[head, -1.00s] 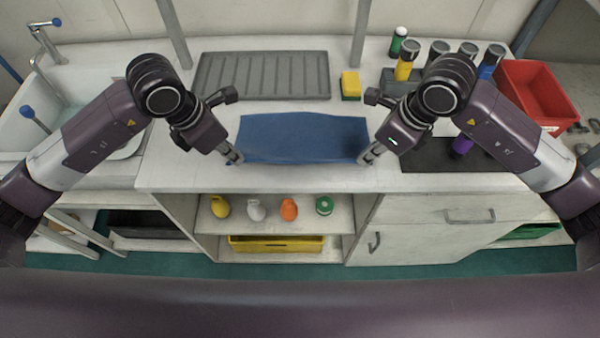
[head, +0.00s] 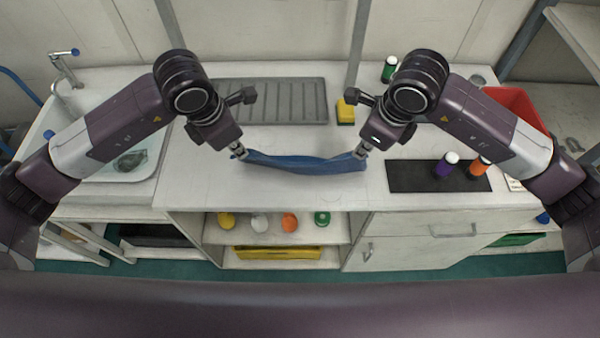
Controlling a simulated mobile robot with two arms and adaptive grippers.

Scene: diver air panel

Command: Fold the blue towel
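The blue towel (head: 300,165) lies on the white counter in the middle of the head view. It shows as a narrow, rumpled band that sags between its two ends. My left gripper (head: 240,152) is at its left end and appears shut on the towel's edge. My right gripper (head: 361,151) is at its right end and appears shut on the edge there. The fingertips are small, and the exact grip is hard to see. How the layers lie under the top edge is hidden.
Behind the towel are a grey ribbed mat (head: 275,101) and a yellow sponge (head: 345,112). At the right, a black mat (head: 410,176) holds a purple bottle (head: 446,166) and an orange one (head: 478,167). A sink (head: 140,168) is at the left. The counter in front of the towel is clear.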

